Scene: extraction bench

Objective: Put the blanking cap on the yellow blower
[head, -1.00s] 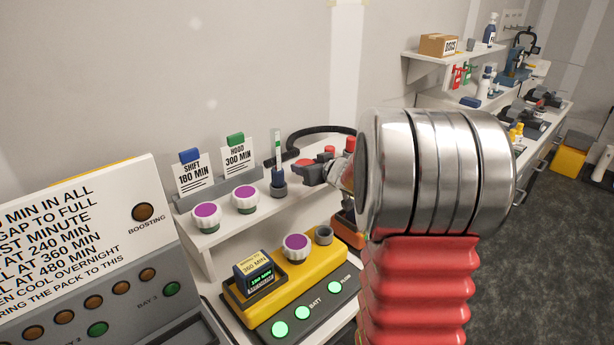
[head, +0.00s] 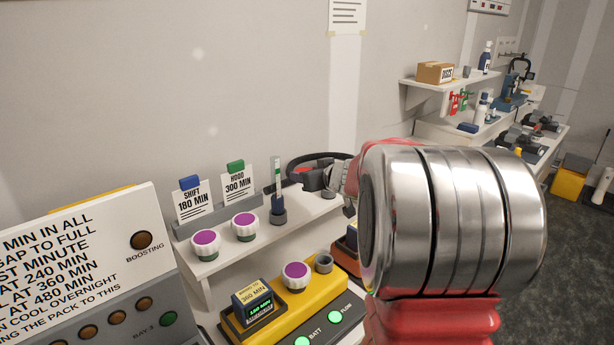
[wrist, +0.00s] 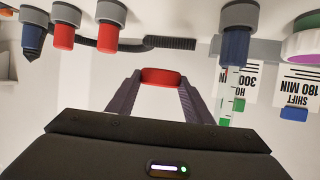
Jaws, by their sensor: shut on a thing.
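The yellow blower (head: 335,283) sits low on the bench in the head view. It has a purple-topped white cartridge (head: 295,273) and an open grey port (head: 323,262) on top. My gripper (head: 308,176) is above and behind it, over the shelf, partly hidden by my arm. In the wrist view its two dark fingers are shut on a red cap (wrist: 161,77), apparently the blanking cap. Two other red caps (wrist: 108,38) (wrist: 64,36) sit in grey holders beyond the fingertips. The blower's right end is hidden by my arm.
Two purple-topped cartridges (head: 243,223) and an upright tube (head: 277,185) stand on the shelf, the tube close left of my gripper. Cards (head: 193,204) stand behind. An orange unit (head: 347,243) is partly hidden beside the yellow blower. A dark hose (head: 305,159) curves behind.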

